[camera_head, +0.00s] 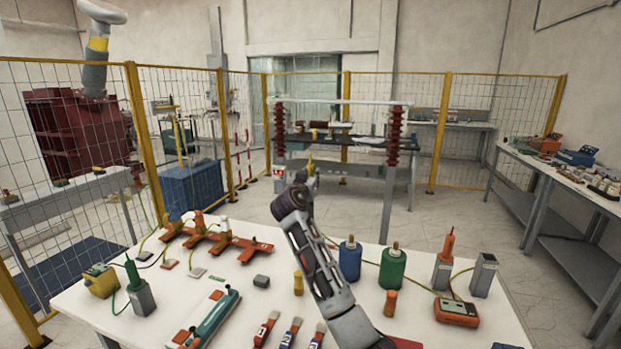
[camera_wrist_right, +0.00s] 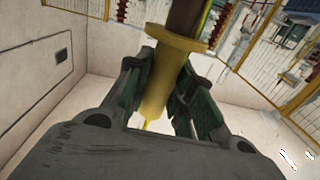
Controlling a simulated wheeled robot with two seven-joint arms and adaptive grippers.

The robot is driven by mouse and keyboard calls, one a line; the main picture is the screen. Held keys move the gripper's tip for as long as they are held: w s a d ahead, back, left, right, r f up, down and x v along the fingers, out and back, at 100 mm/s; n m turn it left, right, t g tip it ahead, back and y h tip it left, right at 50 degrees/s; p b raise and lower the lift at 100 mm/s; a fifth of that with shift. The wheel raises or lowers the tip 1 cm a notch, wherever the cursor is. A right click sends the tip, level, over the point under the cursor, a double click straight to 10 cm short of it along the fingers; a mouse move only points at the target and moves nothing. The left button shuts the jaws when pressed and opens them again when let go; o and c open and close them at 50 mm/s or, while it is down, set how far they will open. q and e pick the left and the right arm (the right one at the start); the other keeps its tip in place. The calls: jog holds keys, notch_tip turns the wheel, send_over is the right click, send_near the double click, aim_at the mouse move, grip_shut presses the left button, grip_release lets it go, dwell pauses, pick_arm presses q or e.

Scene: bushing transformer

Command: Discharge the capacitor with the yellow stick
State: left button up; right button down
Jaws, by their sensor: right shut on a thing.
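My right arm reaches up from the bottom of the head view, and its gripper (camera_head: 306,176) is raised beyond the far edge of the white table (camera_head: 235,270). In the right wrist view the gripper (camera_wrist_right: 165,100) is shut on the yellow stick (camera_wrist_right: 157,92), at a flanged yellow handle between the green finger pads. A brown shaft continues upward out of frame. In the head view only a small yellow bit of the stick (camera_head: 310,164) shows. A blue cylinder (camera_head: 350,260) and a green cylinder (camera_head: 392,268) with brass tops stand on the table; I cannot tell which thing is the capacitor.
The table also holds an orange meter (camera_head: 457,311), an orange-red cross-shaped rack (camera_head: 218,240) and numbered tools (camera_head: 290,333). A rear bench (camera_head: 355,145) has dark red insulator columns (camera_head: 279,135). Yellow-framed mesh fencing (camera_head: 137,140) encloses the back. Open floor (camera_head: 445,215) lies right of centre.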

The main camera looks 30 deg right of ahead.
jog(key=shift+f, duration=0.35)
dwell(3.7)
jog(key=shift+r, duration=0.1)
dwell(1.6)
jog(key=shift+r+p, duration=1.45)
jog(key=shift+r, duration=2.1)
